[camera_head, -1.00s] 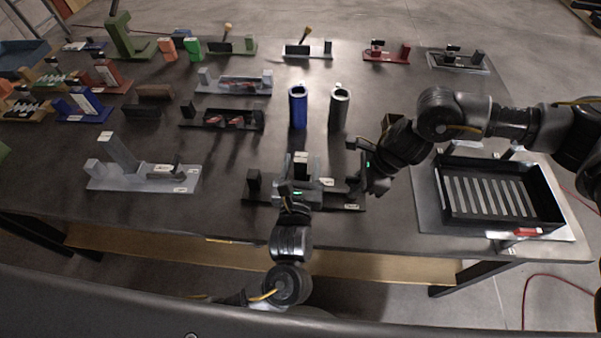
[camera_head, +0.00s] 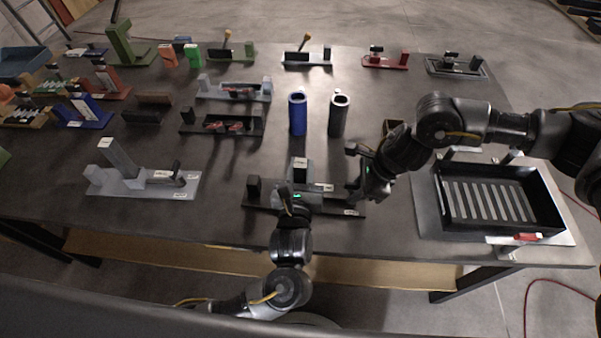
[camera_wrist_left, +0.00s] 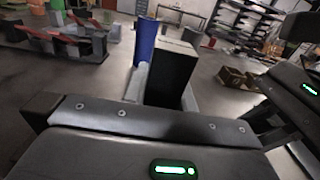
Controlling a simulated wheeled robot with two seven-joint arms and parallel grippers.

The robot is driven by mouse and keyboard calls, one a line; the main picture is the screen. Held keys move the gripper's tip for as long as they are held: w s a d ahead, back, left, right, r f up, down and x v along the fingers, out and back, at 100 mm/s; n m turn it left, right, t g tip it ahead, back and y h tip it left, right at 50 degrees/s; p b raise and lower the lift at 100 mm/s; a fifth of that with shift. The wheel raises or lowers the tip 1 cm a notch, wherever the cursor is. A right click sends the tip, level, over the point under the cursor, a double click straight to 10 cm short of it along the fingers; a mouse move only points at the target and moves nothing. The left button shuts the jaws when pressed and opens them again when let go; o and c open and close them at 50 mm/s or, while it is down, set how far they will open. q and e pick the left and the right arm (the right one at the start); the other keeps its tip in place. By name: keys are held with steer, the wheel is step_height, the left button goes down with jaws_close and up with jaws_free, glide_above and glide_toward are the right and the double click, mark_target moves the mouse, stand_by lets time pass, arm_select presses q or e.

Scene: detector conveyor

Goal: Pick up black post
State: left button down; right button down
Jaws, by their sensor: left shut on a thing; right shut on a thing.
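The black post (camera_head: 301,168) with a white top label stands upright at the middle of the black fixture base (camera_head: 270,203), near the table's front. In the left wrist view the black post (camera_wrist_left: 172,72) rises just beyond the gripper body. My left gripper (camera_head: 297,190) comes from the front and is shut on the post; its fingertips are mostly hidden. My right gripper (camera_head: 361,185) is at the right end of the base and shut; the end block it closes around is largely hidden. The base's left end block (camera_head: 254,187) is in plain view.
A blue tube (camera_head: 298,115) and a dark tube (camera_head: 339,116) stand behind the fixture. A grey fixture (camera_head: 108,183) is at left. A black slotted tray (camera_head: 452,215) is at right. Several other fixtures fill the back and left.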

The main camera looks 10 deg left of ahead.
arm_select(q)
step_height(320, 180, up, 10)
stand_by(0.4)
arm_select(e)
steer(key=c, duration=1.2)
jaws_free()
steer(key=shift+c, duration=0.2)
steer(key=shift+r, duration=0.1)
steer(key=v, duration=1.2)
